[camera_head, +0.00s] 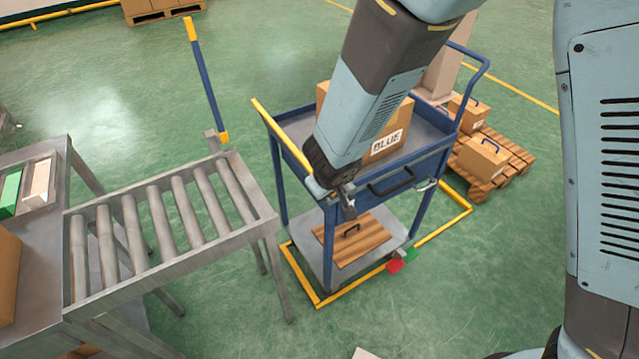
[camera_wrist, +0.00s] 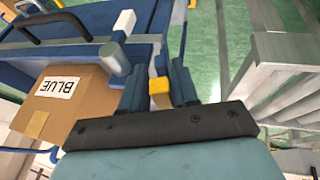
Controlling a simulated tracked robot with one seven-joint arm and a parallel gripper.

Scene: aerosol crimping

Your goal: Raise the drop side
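A blue cart (camera_head: 389,197) stands in the middle of the head view, with a box marked BLUE (camera_head: 388,143) in its top tray; the box also shows in the wrist view (camera_wrist: 70,105). A yellow-topped rail (camera_head: 281,134) runs along the cart's left side, and my arm hides its near end. I cannot tell from it how far the drop side is up. My gripper (camera_head: 347,203) is low at the cart's near-left corner. In the wrist view a yellow piece (camera_wrist: 160,92) sits between my fingers (camera_wrist: 161,82); whether they press on it is unclear. A grey cylinder with a white end (camera_wrist: 115,45) is close beside them.
A roller conveyor (camera_head: 165,225) stands to the left, with a narrow floor gap between it and the cart. A pallet (camera_head: 495,170) with boxes lies behind right. Yellow framing surrounds the cart's base.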

